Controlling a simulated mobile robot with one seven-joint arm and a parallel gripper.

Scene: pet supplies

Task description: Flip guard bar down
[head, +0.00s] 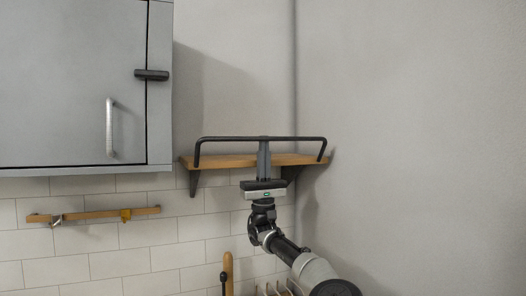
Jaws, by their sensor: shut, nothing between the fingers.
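The guard bar (225,138) is a thin black U-shaped bar. It stands raised along the front of a wooden shelf (230,160) on the back wall, with its ends bent down to the shelf. My gripper (264,145) is in front of the shelf and points upward. Its fingers are shut and their tips reach the height of the bar's middle. They overlap the bar in the head view; I cannot tell whether they touch it. The gripper and arm hide the middle of the shelf's front.
A grey cabinet (70,80) with a handle and a black latch hangs at the left. A wooden rail (90,214) with small hooks is below it. A wooden handle (228,270) and a rack (277,288) stand low in front. The right wall is bare.

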